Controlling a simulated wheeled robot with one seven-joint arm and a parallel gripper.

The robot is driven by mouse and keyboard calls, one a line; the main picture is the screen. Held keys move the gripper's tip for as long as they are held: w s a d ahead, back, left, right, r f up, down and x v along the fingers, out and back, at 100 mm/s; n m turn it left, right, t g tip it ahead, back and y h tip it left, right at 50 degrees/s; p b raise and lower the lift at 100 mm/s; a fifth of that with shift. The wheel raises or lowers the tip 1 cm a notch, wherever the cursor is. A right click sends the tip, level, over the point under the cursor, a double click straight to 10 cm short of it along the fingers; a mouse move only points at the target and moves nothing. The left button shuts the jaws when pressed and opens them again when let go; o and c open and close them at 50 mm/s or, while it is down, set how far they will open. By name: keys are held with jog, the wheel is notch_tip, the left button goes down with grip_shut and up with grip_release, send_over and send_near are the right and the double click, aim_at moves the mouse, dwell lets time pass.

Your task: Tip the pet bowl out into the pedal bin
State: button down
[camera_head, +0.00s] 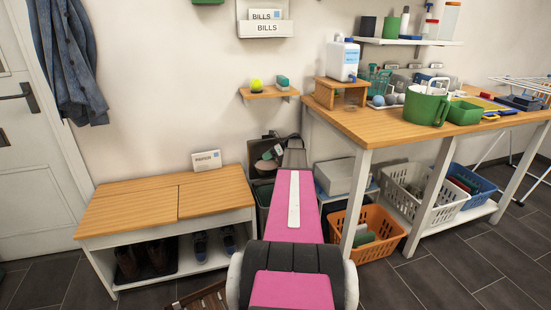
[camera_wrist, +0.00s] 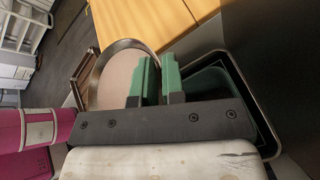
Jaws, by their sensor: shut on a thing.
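In the wrist view, my gripper (camera_wrist: 157,68) has its green fingers shut on the rim of a round bowl (camera_wrist: 117,77). The bowl has a dark metallic rim and a plain pinkish-beige face; I cannot tell whether anything is in it. A dark bin with an open top (camera_wrist: 262,118) and a dark green inside lies right beside the fingers. In the head view, my gripper (camera_head: 272,152) is small, beyond my pink arm, over the dark bin (camera_head: 263,195) between bench and table. My arm hides part of the bin, and the bowl is not clear there.
A wooden-topped bench (camera_head: 160,208) with shoes below stands left of the bin. The wooden table (camera_head: 400,122) stands to the right, with an orange basket (camera_head: 378,233) and a white basket (camera_head: 425,190) underneath. A small shelf (camera_head: 268,94) hangs on the wall above.

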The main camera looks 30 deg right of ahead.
aim_at(264, 172)
jog(key=d+f, duration=0.2)
jog(key=d, duration=0.4)
jog(key=s+a+n+h, duration=0.1)
jog(key=h, duration=0.1)
jog(key=s+a+r+n+t+h, duration=0.1)
jog(key=a+h, duration=0.1)
jog(key=s+a+r+n+t+h, duration=0.1)
jog(key=a+n+h, duration=0.1)
jog(key=shift+a+r, duration=0.15)
jog(key=a+h, duration=0.1)
jog(key=s+f+n+t+h, duration=0.1)
jog(key=shift+a+t+h, duration=0.3)
jog(key=shift+a+h, duration=0.05)
jog(key=shift+h, duration=0.05)
jog(key=a+n+t+h, duration=0.1)
jog(key=s+a+f+n+t+h, duration=0.1)
jog(key=shift+s+a+h, duration=0.1)
jog(key=shift+h, duration=0.2)
jog(key=shift+s+a+f+n+t+h, duration=0.2)
jog(key=shift+a+f+n+t+h, duration=0.2)
jog(key=shift+f+n+t+h, duration=0.4)
jog(key=shift+s+a+f+n+t+h, duration=0.15)
jog(key=shift+a+f+n+t+h, duration=0.2)
jog(key=shift+f+n+t+h, duration=0.35)
jog(key=shift+t+h, duration=0.3)
jog(key=shift+t, duration=0.1)
jog(key=shift+s+a, duration=0.1)
jog(key=shift+s, duration=0.1)
